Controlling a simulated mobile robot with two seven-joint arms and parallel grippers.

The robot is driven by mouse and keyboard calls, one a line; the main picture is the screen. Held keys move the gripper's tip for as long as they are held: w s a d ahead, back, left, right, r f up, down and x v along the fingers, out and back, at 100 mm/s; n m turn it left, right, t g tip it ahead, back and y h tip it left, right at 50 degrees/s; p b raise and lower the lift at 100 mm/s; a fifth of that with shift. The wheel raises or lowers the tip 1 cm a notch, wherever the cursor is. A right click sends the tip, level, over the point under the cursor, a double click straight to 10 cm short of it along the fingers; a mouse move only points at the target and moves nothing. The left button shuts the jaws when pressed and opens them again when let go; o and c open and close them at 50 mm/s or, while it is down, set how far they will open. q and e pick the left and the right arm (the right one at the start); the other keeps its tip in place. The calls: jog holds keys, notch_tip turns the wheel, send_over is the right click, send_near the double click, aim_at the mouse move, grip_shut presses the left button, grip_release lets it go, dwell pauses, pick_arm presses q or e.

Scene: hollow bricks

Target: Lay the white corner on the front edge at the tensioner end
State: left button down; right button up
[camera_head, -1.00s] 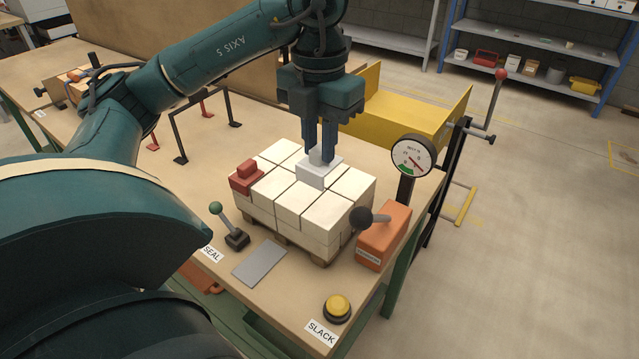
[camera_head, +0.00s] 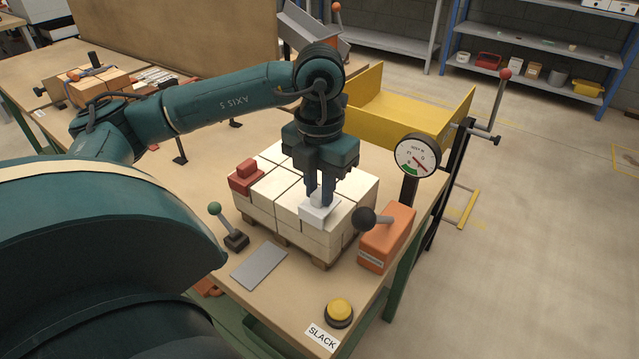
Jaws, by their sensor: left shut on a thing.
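The white corner (camera_head: 317,211) is in my left gripper (camera_head: 320,198), whose fingers point down and are shut on it. It is at the front edge of the brick stack (camera_head: 287,226), near the end by the orange tensioner (camera_head: 386,240). I cannot tell whether it touches the bricks or hovers just above them. The tensioner has a lever with a dark ball knob (camera_head: 364,218). A red corner (camera_head: 245,178) sits on the stack's left corner. My right gripper is not in view.
A round gauge (camera_head: 417,156) on a post stands right of the stack. A green-knobbed lever (camera_head: 215,209), a grey plate (camera_head: 259,267) and a yellow button (camera_head: 339,311) lie in front. A yellow chute (camera_head: 410,115) is behind.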

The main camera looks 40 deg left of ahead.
aim_at(320, 192)
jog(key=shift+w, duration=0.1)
pick_arm(q)
jog(key=shift+f, duration=0.2)
jog(key=c, duration=1.3)
grip_release()
jog(key=shift+r, duration=0.1)
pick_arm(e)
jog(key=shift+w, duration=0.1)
pick_arm(q)
jog(key=shift+r, duration=0.15)
notch_tip(320, 192, up, 12)
jog(key=p, duration=0.2)
jog(key=shift+p, duration=0.4)
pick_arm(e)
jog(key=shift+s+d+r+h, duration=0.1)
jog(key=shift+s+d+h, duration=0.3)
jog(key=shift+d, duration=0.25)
